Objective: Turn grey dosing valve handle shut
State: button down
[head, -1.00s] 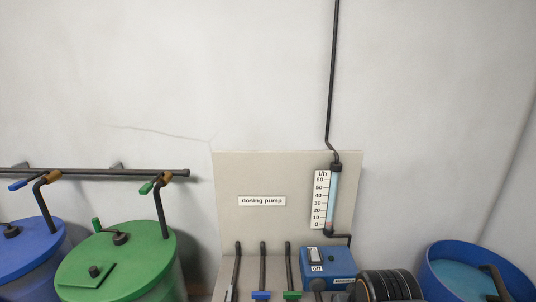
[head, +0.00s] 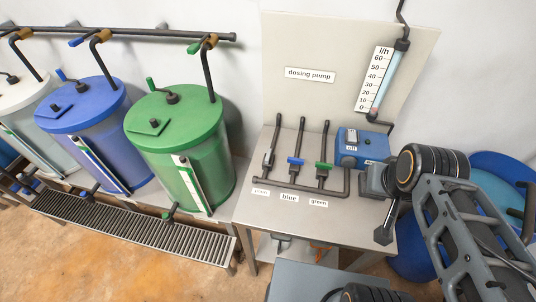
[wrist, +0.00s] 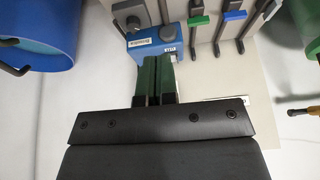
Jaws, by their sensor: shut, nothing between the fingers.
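The grey dosing valve handle (head: 267,161) is the leftmost of three on the bench manifold and lies along its pipe. The blue handle (head: 296,161) and the green handle (head: 323,166) lie across theirs. In the wrist view the grey handle (wrist: 267,9) is at the top right, beyond the blue and green ones. My gripper (wrist: 158,59) is shut and empty, its green fingers side by side over the blue dosing pump (wrist: 157,40) in that view. It is well off to the pump side of the grey handle. In the head view its fingers cannot be made out.
The blue pump (head: 362,147) stands right of the valves before an upright backboard (head: 300,45). Green (head: 180,120) and blue (head: 85,120) tanks stand left of the bench. A blue tub (head: 492,163) is behind my arm. Space above the valves is clear.

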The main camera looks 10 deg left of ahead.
aim_at(268, 156)
jog(key=u, duration=0.05)
jog(key=k, duration=0.5)
jog(key=u, duration=0.85)
jog(key=i, duration=0.6)
jog(key=z, duration=0.15)
